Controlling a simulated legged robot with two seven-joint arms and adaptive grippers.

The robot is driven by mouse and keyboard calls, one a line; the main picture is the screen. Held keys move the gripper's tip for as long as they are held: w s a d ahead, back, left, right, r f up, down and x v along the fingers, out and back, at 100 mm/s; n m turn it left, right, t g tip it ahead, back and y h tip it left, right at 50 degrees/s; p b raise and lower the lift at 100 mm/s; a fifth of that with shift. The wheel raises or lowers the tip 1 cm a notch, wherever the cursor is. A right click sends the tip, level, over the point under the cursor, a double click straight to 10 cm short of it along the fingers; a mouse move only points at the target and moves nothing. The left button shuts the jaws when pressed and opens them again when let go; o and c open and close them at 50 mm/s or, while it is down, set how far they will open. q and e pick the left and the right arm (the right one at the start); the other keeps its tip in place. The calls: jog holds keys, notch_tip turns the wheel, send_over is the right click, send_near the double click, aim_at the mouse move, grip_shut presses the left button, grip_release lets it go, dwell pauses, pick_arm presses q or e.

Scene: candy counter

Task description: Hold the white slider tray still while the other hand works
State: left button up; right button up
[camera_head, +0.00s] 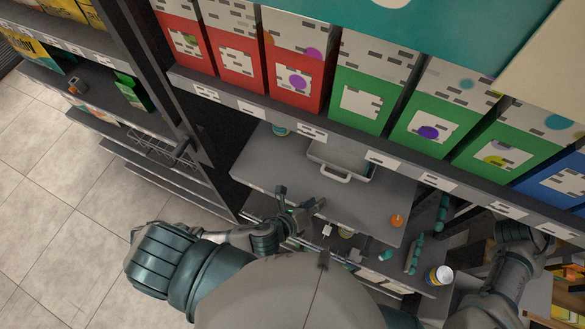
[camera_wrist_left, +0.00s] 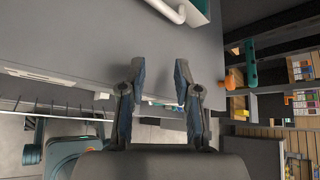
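The white slider tray (camera_head: 354,159) sits at the back of the grey counter, under the shelf of boxes, with its pale handle (camera_head: 335,175) facing me. In the left wrist view, part of the handle (camera_wrist_left: 168,10) shows at the top edge. My left gripper (camera_head: 301,196) is open and empty over the counter's front edge, apart from the tray and nearer to me. Its two spread fingers also show in the left wrist view (camera_wrist_left: 159,64), with nothing between them. Part of my right arm shows at the lower right, but I cannot make out its gripper.
The grey counter (camera_head: 270,172) is mostly clear between the gripper and tray. A small orange item (camera_head: 397,220) lies near its right front corner. Red, green and blue boxes fill the shelf (camera_head: 300,122) above.

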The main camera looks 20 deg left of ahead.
aim_at(314, 141)
pick_arm(q)
jog(key=w+a+r+m+y, duration=0.1)
jog(key=w+a, duration=0.1)
jog(key=a, duration=0.1)
jog(key=w+a+r+m+t+y, duration=0.1)
jog(key=w+a, duration=0.1)
jog(key=a, duration=0.1)
jog(key=w+a+r+m+t+y, duration=0.1)
jog(key=w+a+r+m+y, duration=0.1)
jog(key=a, duration=0.1)
jog(key=shift+w+a, duration=0.35)
jog(key=shift+a, duration=0.05)
jog(key=x, duration=1.7)
grip_shut()
